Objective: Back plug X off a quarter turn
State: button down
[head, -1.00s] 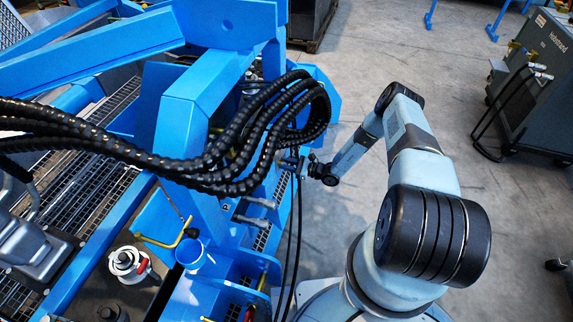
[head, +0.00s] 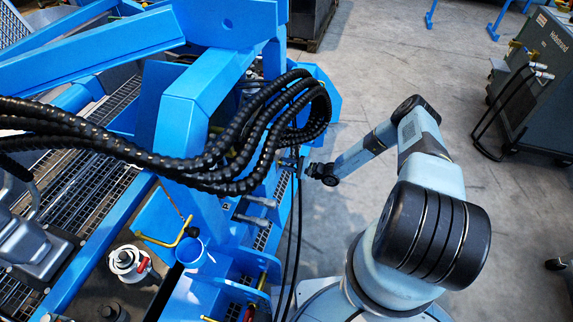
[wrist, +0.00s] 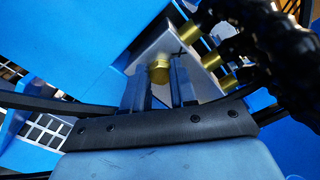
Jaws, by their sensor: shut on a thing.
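In the wrist view a brass plug (wrist: 158,71) sits between the two fingers of my gripper (wrist: 160,66), at the edge of a pale plate (wrist: 152,50). A dark X mark shows on the plate just beside it. My gripper is shut on this plug. The plug's turn angle cannot be read. In the head view my gripper (head: 303,168) reaches the right side of the blue machine (head: 190,120), by the black hoses. The plug cannot be made out there.
Thick black ribbed hoses (head: 235,165) hang close beside my gripper and also fill the right of the wrist view (wrist: 265,45). More brass fittings (wrist: 212,60) stand on the plate. Thin black hoses run down near my gripper.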

jog(key=shift+s+f+n, duration=0.1)
jog(key=shift+n, duration=0.2)
jog(key=c, duration=0.9)
grip_release()
jog(key=v, duration=1.3)
jog(key=shift+d, duration=0.35)
jog(key=shift+s, duration=0.1)
jog(key=shift+f, duration=0.1)
